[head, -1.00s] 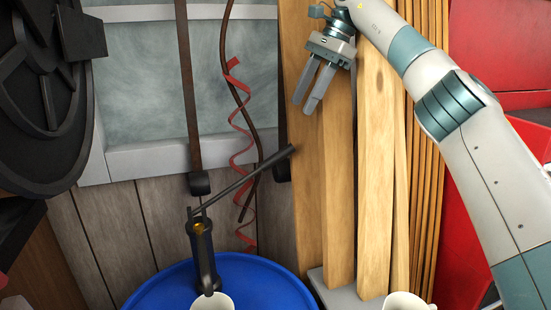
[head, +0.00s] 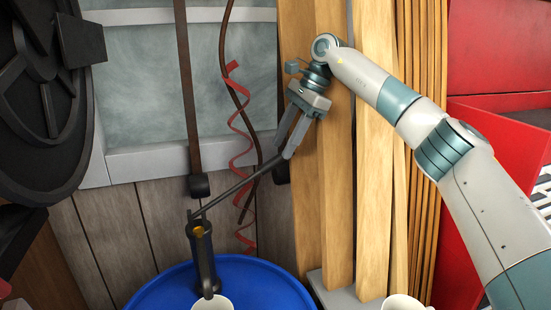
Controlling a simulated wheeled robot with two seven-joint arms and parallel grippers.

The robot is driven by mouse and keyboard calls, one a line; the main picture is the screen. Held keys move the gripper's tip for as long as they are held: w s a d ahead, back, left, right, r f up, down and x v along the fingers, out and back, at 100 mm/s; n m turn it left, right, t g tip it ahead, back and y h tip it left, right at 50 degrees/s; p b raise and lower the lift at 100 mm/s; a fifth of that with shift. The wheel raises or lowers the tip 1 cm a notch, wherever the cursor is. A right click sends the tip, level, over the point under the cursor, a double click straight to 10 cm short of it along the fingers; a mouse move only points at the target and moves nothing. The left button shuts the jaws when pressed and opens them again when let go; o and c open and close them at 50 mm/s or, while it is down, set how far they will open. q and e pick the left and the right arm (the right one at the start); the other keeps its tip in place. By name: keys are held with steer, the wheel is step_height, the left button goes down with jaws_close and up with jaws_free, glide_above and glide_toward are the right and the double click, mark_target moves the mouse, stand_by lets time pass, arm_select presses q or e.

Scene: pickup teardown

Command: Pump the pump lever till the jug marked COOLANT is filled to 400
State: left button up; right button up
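The black hand pump (head: 202,255) stands on the blue drum. Its long dark pump lever (head: 235,187) slants up to the right. My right gripper (head: 283,150) is at the lever's upper end, with its fingers apart and the lever's tip at the fingertips. The fingers partly hide that tip, and I cannot tell whether they touch it. A white vessel (head: 212,304) is under the pump's spout, cut off by the bottom edge. No COOLANT mark, scale or liquid level shows on it. My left gripper is not in view.
The blue drum (head: 262,283) fills the bottom middle. A second white vessel (head: 405,302) is at the bottom right. Wooden planks (head: 375,180) stand behind my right arm. A red coiled strip (head: 243,155) and a dark strap (head: 188,90) hang behind the lever.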

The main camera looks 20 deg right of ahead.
mark_target(279, 155)
steer(key=shift+p+x, duration=0.8)
steer(key=shift+x, duration=2.3)
steer(key=shift+c, duration=0.4)
jaws_close()
